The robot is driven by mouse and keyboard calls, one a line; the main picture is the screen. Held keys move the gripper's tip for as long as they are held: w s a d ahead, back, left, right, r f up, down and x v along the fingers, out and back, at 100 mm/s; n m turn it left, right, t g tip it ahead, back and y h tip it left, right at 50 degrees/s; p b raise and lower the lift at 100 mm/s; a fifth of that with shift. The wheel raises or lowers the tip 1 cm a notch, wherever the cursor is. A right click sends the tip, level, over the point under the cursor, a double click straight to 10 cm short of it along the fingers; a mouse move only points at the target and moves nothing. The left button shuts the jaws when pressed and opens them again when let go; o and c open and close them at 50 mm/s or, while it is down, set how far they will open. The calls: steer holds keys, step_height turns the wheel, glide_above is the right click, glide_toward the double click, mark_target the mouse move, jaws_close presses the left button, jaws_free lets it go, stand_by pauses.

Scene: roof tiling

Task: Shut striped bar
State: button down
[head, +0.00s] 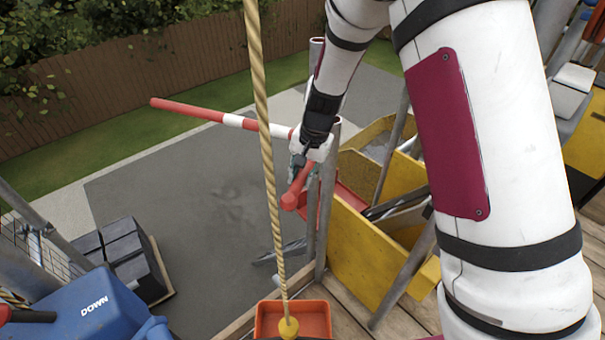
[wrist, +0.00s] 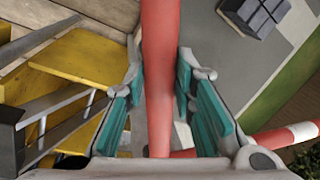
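The striped bar (head: 215,117) is red and white. In the head view its long part reaches out to the left over the grey paving, nearly level, from a metal post. A short red arm (head: 298,190) with a rounded end points towards me beside the post, at my gripper (head: 303,168). In the wrist view the red arm (wrist: 160,60) runs between the teal-padded fingers of my gripper (wrist: 160,75). The fingers stand apart, with a visible gap on at least the left side. The striped part (wrist: 285,137) shows at the lower right. My gripper partly hides the joint at the post.
A yellow chute or bin (head: 365,250) and metal poles stand right of the bar. A rope (head: 265,120) hangs in front, above an orange tray (head: 262,318). Dark blocks (head: 125,260) sit on a pallet below. A blue DOWN control box (head: 95,310) is at lower left.

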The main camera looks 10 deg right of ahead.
steer(key=shift+d, duration=0.15)
steer(key=w+d+n+g+b, duration=0.1)
steer(key=d+n+b, duration=0.3)
steer(key=d+n, duration=0.8)
steer(key=shift+w+d+n+g, duration=0.25)
steer(key=shift+d+g, duration=0.35)
steer(key=shift+d, duration=1.65)
steer(key=shift+d+r, duration=0.1)
steer(key=c, duration=1.3)
jaws_free()
steer(key=shift+c, duration=0.2)
